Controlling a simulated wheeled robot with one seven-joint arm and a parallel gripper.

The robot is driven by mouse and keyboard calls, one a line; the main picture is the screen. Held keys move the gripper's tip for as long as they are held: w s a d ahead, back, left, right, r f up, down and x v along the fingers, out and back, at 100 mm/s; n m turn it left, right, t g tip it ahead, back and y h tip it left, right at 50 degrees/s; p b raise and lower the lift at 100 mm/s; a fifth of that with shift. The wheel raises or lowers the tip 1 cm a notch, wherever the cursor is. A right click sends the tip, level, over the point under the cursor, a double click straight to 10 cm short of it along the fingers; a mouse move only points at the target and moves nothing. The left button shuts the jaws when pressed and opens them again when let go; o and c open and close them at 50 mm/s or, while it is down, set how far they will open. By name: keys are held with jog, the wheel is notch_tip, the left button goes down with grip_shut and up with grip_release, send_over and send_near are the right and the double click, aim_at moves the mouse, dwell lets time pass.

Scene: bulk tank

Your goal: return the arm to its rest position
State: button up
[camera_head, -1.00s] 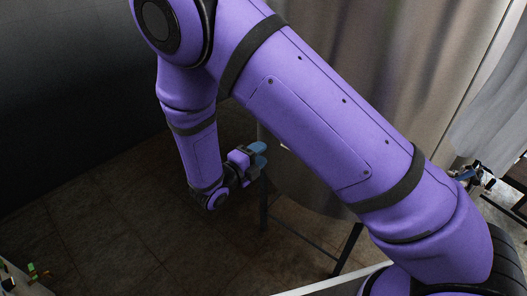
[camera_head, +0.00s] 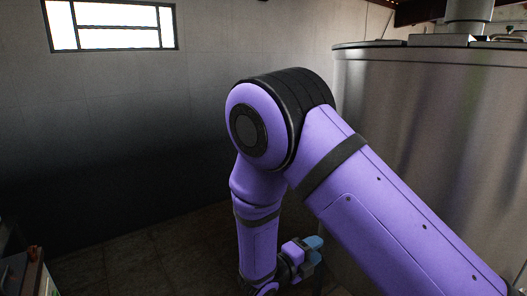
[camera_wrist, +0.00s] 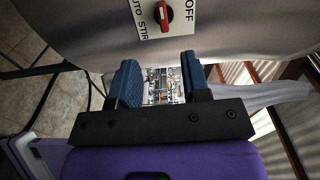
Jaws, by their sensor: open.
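My purple arm is bent at the elbow in the head view, its forearm hanging down. My gripper (camera_head: 313,248) is at the bottom of that view, to the left of the tank. In the wrist view my gripper (camera_wrist: 158,82) has its two blue fingers apart with nothing between them. Beyond the fingertips, the tank (camera_wrist: 90,28) carries a white switch plate (camera_wrist: 186,12) with a red knob (camera_wrist: 163,14), marked AUTO, STIR and OFF. The fingers are apart from the knob.
The large steel tank (camera_head: 425,130) fills the right of the head view. A dark wall with a window (camera_head: 112,25) is behind. A cluttered surface (camera_head: 30,272) stands at the lower left. The tiled floor (camera_head: 130,265) left of my arm looks clear.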

jog(key=s+d+r+m+g+y, duration=0.3)
jog(key=s+d+r+m+g, duration=0.2)
jog(key=d+r+m, duration=0.55)
jog(key=s+d+r+m+g+y, duration=0.3)
jog(key=s+d+r+m+g, duration=0.4)
jog(key=m, duration=0.6)
jog(key=s+r+m+t+y, duration=0.7)
jog(key=s+r+m, duration=0.5)
jog(key=m, duration=0.8)
jog(key=shift+s+a+y, duration=0.35)
jog(key=shift+s+y, duration=0.45)
dwell(0.4)
